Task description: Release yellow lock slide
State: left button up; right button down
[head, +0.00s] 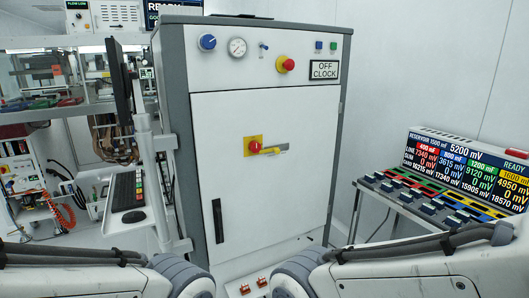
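A tall white cabinet (255,200) with grey edges stands in the middle of the head view, and its front door appears closed. A small yellow plate (245,141) sits on the upper middle of the door. It carries a red knob (254,147). A yellow piece (270,151) extends to the right of the knob, beside a grey lever or bar (280,148); which part slides is too small to tell. Links of both my arms show along the bottom edge, well apart from the door. Neither of my grippers is in view.
A dark vertical handle (218,221) is low on the door. A monitor arm (150,150) stands left; a console (460,165) stands right.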

aim_at(277, 150)
jog(key=u, duration=0.4)
jog(key=i, duration=1.2)
jog(key=z, duration=0.35)
